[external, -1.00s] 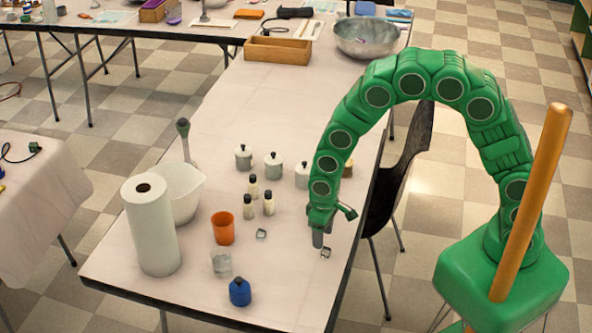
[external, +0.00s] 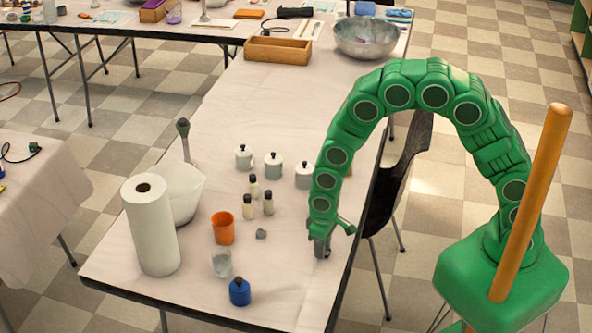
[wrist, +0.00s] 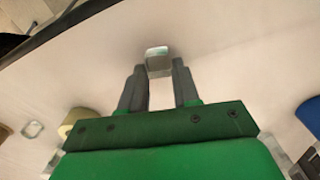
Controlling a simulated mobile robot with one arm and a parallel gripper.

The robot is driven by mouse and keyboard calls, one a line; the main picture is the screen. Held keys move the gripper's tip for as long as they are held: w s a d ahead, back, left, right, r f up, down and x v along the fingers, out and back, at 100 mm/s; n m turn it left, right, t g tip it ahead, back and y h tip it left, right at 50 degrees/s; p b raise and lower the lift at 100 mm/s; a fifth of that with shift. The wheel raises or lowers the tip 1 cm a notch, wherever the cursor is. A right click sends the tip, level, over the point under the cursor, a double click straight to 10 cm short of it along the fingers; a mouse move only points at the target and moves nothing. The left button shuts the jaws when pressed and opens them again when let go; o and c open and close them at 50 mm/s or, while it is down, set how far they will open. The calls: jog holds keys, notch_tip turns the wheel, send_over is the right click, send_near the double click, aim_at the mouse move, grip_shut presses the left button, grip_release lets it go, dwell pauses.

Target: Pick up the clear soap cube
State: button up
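A small clear cube (wrist: 157,57) lies on the table just beyond my fingertips in the wrist view, in line with the gap between them. My gripper (wrist: 158,76) is open, with one finger on each side of that gap and nothing held. In the external view my gripper (external: 322,250) points down close to the table's right edge and hides the cube there. A second small clear, greyish cube (external: 261,234) sits farther left, beside the orange cup; I cannot tell which cube the task means.
An orange cup (external: 222,228), a clear glass (external: 221,264) and a blue bottle (external: 240,292) stand left of my gripper. Small bottles (external: 250,206) and lidded jars (external: 273,165) stand behind. A paper towel roll (external: 150,225) and white bowl (external: 185,195) are farther left. The table front right is clear.

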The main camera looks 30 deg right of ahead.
grip_shut()
jog(key=shift+r, duration=0.1)
jog(key=shift+r, duration=0.55)
notch_tip(320, 180, up, 2)
jog(key=shift+r, duration=0.15)
jog(key=s+d+r, duration=0.9)
jog(key=s, duration=0.1)
jog(key=shift+d+r, duration=0.2)
jog(key=shift+d, duration=0.15)
